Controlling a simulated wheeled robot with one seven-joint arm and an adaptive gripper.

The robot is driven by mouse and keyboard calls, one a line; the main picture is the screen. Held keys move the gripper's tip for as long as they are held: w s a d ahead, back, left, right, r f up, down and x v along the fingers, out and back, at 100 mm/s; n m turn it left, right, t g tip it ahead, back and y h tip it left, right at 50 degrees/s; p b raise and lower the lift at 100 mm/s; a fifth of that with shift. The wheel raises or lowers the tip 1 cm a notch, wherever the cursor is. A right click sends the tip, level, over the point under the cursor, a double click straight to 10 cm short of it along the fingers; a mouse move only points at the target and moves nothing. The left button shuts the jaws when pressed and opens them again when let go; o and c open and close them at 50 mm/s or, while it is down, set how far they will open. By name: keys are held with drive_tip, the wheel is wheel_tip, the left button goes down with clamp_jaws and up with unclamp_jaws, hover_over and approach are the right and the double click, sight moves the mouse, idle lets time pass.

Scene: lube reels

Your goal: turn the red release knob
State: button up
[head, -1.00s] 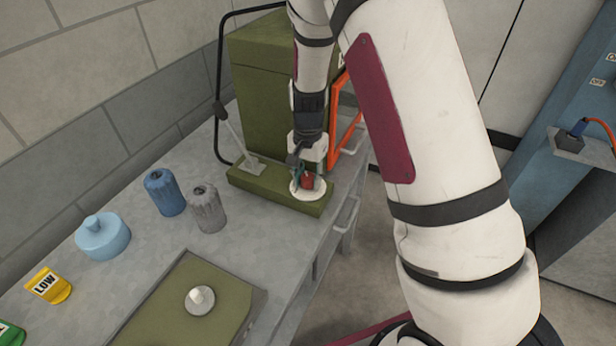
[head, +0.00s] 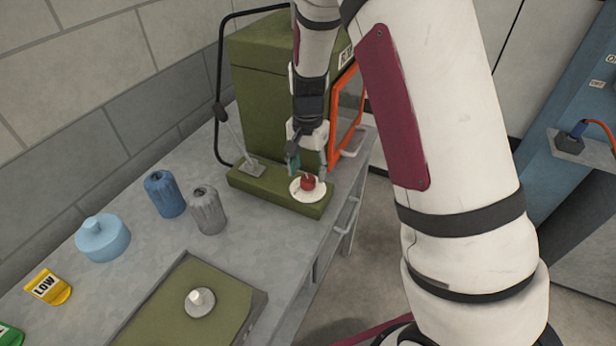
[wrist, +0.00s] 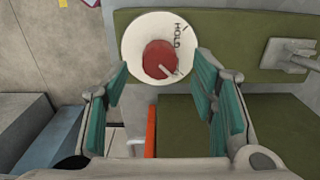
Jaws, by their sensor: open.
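The red release knob (head: 308,182) sits on a round white dial plate on the low green base of the green machine. In the wrist view the red knob (wrist: 161,60) shows a small pale pointer at its lower right, and the white plate (wrist: 133,37) bears the word HOLD at its upper right. My gripper (head: 307,170) is open just above and behind the knob in the head view. In the wrist view its teal finger pads (wrist: 160,85) stand wide apart to the left and right, with the knob between and beyond them. They hold nothing.
A grey lever (head: 236,140) stands left of the knob on the same base. An orange frame (head: 346,118) is at the right.

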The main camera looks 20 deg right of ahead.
sight(308, 179)
wheel_tip(308, 179, up, 8)
idle(0.6)
drive_tip(key=s+r+n+t+y, duration=0.1)
drive_tip(key=s+r+n+t, duration=0.3)
drive_tip(key=s+r, duration=0.95)
drive_tip(key=s+r+n+t+h, duration=0.1)
drive_tip(key=s+r+n, duration=0.4)
drive_tip(key=s, duration=0.7)
drive_tip(key=shift+t, duration=0.3)
